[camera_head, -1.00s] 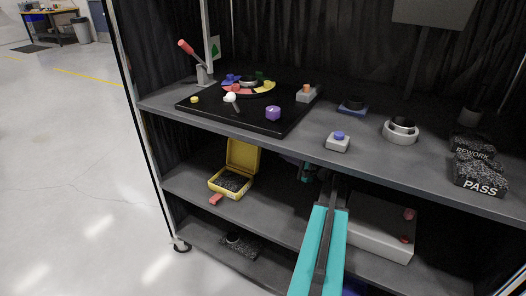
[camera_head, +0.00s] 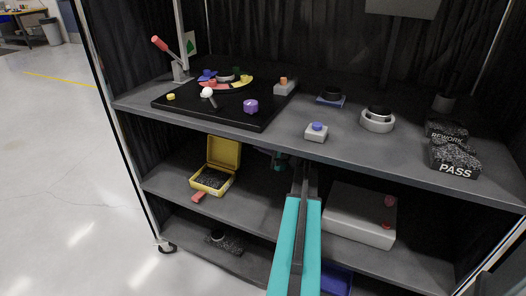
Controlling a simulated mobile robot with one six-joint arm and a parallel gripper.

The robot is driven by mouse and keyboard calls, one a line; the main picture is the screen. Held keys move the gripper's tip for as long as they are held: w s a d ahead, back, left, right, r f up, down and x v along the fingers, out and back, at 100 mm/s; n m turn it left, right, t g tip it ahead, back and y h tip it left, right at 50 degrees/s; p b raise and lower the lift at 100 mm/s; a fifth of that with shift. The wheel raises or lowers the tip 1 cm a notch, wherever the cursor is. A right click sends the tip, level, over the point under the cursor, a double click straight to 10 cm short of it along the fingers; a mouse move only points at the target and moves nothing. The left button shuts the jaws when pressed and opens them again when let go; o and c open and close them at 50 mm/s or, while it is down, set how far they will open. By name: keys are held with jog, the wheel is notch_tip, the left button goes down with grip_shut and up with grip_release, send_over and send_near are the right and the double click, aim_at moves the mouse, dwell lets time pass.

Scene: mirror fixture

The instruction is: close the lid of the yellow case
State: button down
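The yellow case (camera_head: 213,181) sits on the middle shelf at the left. Its lid (camera_head: 224,153) stands open, roughly upright at the back, and dark foam shows inside the base. My teal arm reaches from the bottom of the picture into the middle shelf, to the right of the case. My gripper (camera_head: 279,160) shows only in part, dark and teal, under the edge of the upper shelf. It is to the right of the lid and apart from it. Its fingers are too hidden and small to tell their state.
A small red piece (camera_head: 198,196) lies at the case's front edge. A white box (camera_head: 360,216) with red knobs stands right of my arm. The upper shelf (camera_head: 300,150) overhangs, carrying a black board (camera_head: 250,122) and several parts. A blue bin (camera_head: 336,279) shows below.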

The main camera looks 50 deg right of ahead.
jog(key=w, duration=0.5)
jog(key=shift+w+d+f+b, duration=0.2)
jog(key=shift+w+f+b, duration=0.1)
jog(key=shift+f, duration=0.1)
jog(key=shift+s+a+r, duration=0.2)
jog(key=shift+a+r, duration=0.1)
jog(key=shift+a, duration=0.3)
jog(key=shift+s+a+r, duration=0.25)
jog(key=shift+a+r, duration=0.05)
jog(key=shift+a, duration=0.3)
jog(key=shift+s+a+r, duration=0.2)
jog(key=shift+a+r, duration=0.1)
jog(key=shift+a, duration=0.3)
jog(key=shift+r+b, duration=0.1)
jog(key=shift+b, duration=0.5)
jog(key=shift+a, duration=0.1)
